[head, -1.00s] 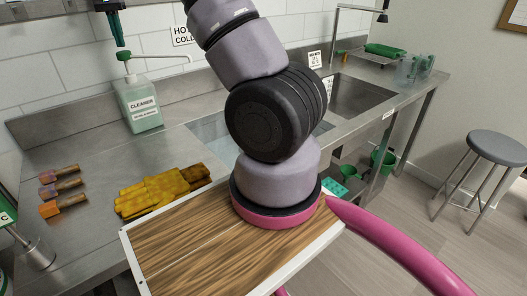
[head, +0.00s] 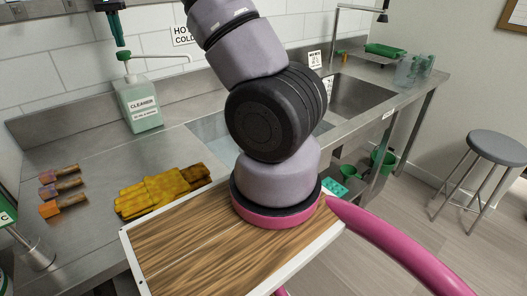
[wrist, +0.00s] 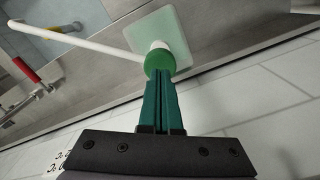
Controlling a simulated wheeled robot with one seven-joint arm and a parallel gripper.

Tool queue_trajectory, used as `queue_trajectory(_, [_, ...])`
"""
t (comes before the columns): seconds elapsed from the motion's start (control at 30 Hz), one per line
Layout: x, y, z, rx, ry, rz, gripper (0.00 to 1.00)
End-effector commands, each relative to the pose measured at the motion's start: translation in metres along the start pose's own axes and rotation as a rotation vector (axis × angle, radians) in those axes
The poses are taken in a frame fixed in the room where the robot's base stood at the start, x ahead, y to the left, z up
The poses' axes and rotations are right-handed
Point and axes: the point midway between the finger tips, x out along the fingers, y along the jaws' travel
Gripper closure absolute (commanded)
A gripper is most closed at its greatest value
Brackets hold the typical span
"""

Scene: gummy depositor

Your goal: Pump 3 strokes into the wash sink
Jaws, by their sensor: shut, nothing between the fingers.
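A pale green bottle labelled CLEANER (head: 141,105) stands upright at the back of the steel counter; it also shows in the wrist view (wrist: 170,35). Its pump has a green cap (wrist: 160,63) and a long white spout (wrist: 85,38). In the head view the spout (head: 172,58) points right, towards a basin with water (head: 208,128), partly hidden by my arm. My gripper (head: 119,45) is shut and empty, with its green fingers just above the pump top. The wrist view shows the fingertips (wrist: 160,80) at the cap; whether they touch is unclear.
Yellow gloves (head: 160,190) and several brushes (head: 62,190) lie on the counter (head: 95,165). A second basin (head: 362,97) lies to the right. A stool (head: 495,150) stands on the floor at the far right. The tiled wall is close behind the bottle.

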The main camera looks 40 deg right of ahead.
Motion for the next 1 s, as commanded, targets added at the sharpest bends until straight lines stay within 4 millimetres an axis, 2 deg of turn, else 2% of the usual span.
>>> queue_trajectory(0.27, [0.003,0.000,0.000,0.000,0.000,0.000,1.00])
queue_trajectory(1.0, [0.029,0.000,0.000,0.000,-0.001,0.001,1.00])
